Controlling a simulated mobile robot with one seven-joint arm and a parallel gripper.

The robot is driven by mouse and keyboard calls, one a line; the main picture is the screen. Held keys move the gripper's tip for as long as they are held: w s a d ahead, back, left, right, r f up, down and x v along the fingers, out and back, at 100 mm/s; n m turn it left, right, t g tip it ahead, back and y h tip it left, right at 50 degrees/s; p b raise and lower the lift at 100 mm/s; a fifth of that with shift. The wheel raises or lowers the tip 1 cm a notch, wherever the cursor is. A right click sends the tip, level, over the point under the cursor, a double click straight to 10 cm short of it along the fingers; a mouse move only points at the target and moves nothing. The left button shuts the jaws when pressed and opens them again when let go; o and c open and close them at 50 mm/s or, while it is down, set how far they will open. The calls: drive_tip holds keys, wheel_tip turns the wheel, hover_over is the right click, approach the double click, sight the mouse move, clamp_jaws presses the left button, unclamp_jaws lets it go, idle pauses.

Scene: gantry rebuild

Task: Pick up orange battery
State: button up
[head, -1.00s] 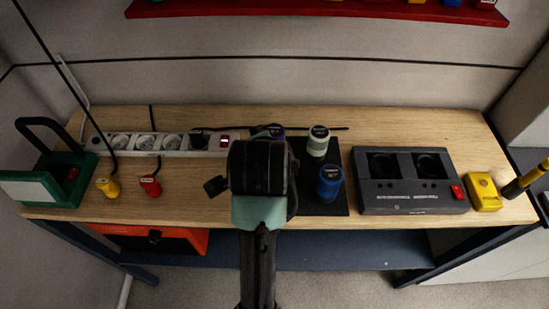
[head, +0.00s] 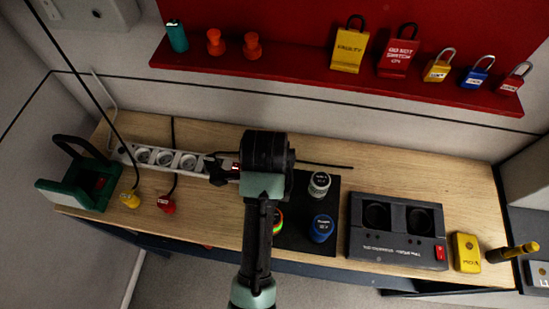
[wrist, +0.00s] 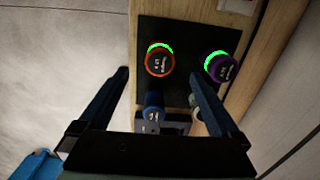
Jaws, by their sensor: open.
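The orange battery (wrist: 160,62) stands upright on a black mat (wrist: 185,32) in the wrist view, with a lit green ring round its dark top. In the head view a small part of it (head: 279,221) shows beside my arm, which hides the rest. My gripper (wrist: 159,75) is open, its two dark fingers pointing toward the mat. In the wrist picture, the orange battery appears between and just beyond the fingertips. No contact is visible. The fingers are hidden in the head view.
A purple battery (wrist: 220,67), a blue one (head: 322,228) and a pale green one (head: 319,185) stand close by on the mat. A black two-bay charger (head: 397,231) is to the right. A power strip (head: 166,158) lies at the left.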

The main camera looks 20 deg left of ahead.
drive_tip(key=f, duration=0.5)
drive_tip(key=shift+w+f+p, duration=0.25)
drive_tip(key=shift+f+p, duration=0.15)
drive_tip(key=shift+s+d+f+p, duration=0.1)
drive_tip(key=shift+s+f+p, duration=0.1)
drive_tip(key=shift+f, duration=0.15)
drive_tip(key=shift+s+d+f+p, duration=0.1)
drive_tip(key=shift+f+p, duration=0.1)
drive_tip(key=shift+f, duration=0.15)
drive_tip(key=shift+w+d+f+p, duration=0.15)
drive_tip(key=shift+f+p, duration=0.35)
drive_tip(key=shift+f, duration=1.65)
drive_tip(key=shift+w, duration=0.1)
clamp_jaws()
